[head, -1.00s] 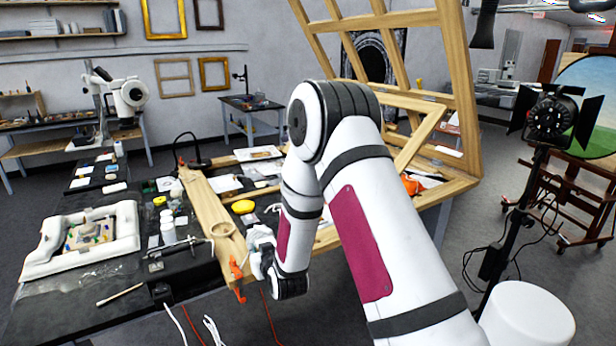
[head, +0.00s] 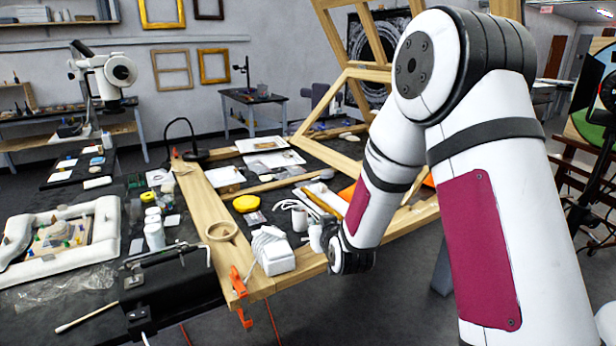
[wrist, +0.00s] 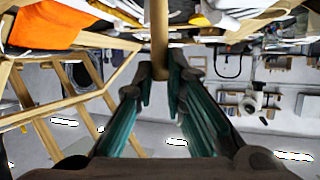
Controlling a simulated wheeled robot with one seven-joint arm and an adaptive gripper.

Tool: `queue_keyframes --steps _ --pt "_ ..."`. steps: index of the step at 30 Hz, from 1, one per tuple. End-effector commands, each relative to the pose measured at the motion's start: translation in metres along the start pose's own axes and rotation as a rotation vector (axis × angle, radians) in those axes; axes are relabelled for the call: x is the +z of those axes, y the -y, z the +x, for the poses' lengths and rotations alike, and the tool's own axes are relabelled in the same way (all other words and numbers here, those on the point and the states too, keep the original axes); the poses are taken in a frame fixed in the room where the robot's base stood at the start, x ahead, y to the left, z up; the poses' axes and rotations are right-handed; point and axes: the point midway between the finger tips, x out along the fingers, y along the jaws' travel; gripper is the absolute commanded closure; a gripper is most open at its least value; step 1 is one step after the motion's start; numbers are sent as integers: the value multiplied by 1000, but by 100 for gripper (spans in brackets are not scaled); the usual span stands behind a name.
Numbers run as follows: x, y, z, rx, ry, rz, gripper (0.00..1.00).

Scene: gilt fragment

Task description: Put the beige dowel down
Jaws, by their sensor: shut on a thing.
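The beige dowel (wrist: 159,38) shows in the wrist view as a tan rod between the fingertips, running up from them toward the top edge. My gripper (wrist: 158,82) has teal fingers, and its tips are closed on the rod's near end. In the head view my wrist is over the near edge of the worktable (head: 206,196). There the fingers and the dowel are mostly hidden by my own arm, so I cannot tell whether the dowel touches the table.
An orange clamp (head: 240,284) grips the table edge. A wooden lattice frame (head: 372,75) stands behind. Several small items crowd the tabletop.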

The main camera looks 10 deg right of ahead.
Motion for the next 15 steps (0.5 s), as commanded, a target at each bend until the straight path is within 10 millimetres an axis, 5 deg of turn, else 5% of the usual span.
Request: queue_keyframes --steps 1,10,15 --pt "6 0 16 0 -4 0 100" --pt "20 1 47 -3 -4 -4 100" --pt "3 17 75 -65 -6 -28 100"
